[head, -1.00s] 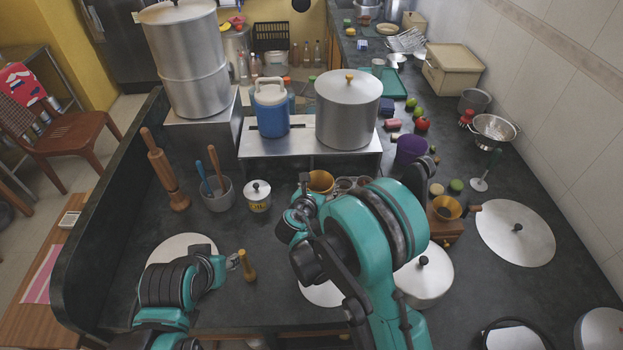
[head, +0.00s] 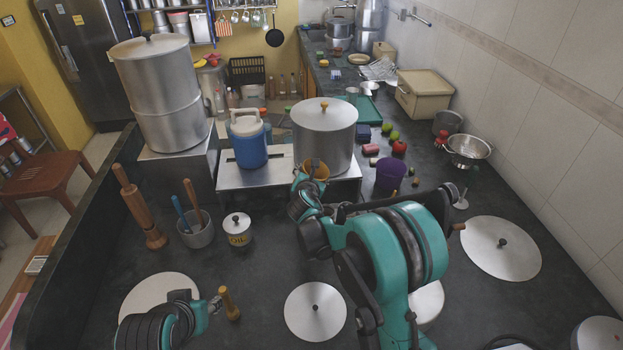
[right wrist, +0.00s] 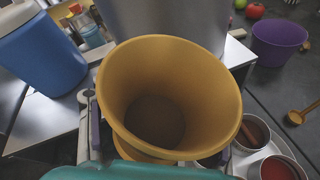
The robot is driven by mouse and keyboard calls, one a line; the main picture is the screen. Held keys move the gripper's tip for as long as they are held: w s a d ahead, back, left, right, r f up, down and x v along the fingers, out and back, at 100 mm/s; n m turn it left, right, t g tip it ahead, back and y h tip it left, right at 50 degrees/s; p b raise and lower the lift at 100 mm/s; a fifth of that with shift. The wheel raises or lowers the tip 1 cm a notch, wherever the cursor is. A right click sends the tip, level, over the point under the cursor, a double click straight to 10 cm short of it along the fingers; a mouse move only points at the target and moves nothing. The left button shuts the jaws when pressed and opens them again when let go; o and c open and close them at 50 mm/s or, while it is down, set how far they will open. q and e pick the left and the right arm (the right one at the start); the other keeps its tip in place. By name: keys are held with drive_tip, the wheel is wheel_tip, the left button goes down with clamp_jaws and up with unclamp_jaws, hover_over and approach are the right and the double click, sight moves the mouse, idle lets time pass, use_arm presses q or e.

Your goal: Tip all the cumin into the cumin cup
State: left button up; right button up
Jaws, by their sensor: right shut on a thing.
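In the head view my right gripper (head: 309,182) is shut on a yellow-orange cup (head: 315,168), held up in front of the large lidded pot. In the right wrist view the cup (right wrist: 215,95) is large and close, with its mouth facing the camera. Dark brown contents (right wrist: 155,120) lie at its bottom; I cannot tell whether they are cumin. Small steel cups stand below it at the right, one with brownish contents (right wrist: 250,133) and one with red contents (right wrist: 280,170). My left gripper (head: 214,304) is beside a small wooden-handled item (head: 229,303); its finger opening is unclear.
A large pot (head: 323,140) and a blue jug (head: 247,140) stand on a steel stand behind the cup. A lidded labelled tin (head: 237,230), a pot of utensils (head: 198,230) and a purple cup (head: 390,174) are nearby. Flat lids (head: 500,248) lie on the dark counter.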

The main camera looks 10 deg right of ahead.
drive_tip(key=f+m+b, duration=0.1)
drive_tip(key=f+m+t+y+b, duration=0.1)
drive_tip(key=f+m+b, duration=0.1)
drive_tip(key=shift+w+a+f+t+y, duration=0.2)
drive_tip(key=shift+a+f+t+y, duration=0.1)
drive_tip(key=shift+a, duration=0.1)
drive_tip(key=shift+r, duration=0.3)
drive_tip(key=shift+f+m+b, duration=0.4)
drive_tip(key=shift+f+b, duration=0.1)
drive_tip(key=shift+f, duration=0.05)
drive_tip(key=shift+m+y+b, duration=0.3)
drive_tip(key=shift+b, duration=0.05)
drive_tip(key=shift+t, duration=0.3)
idle(0.4)
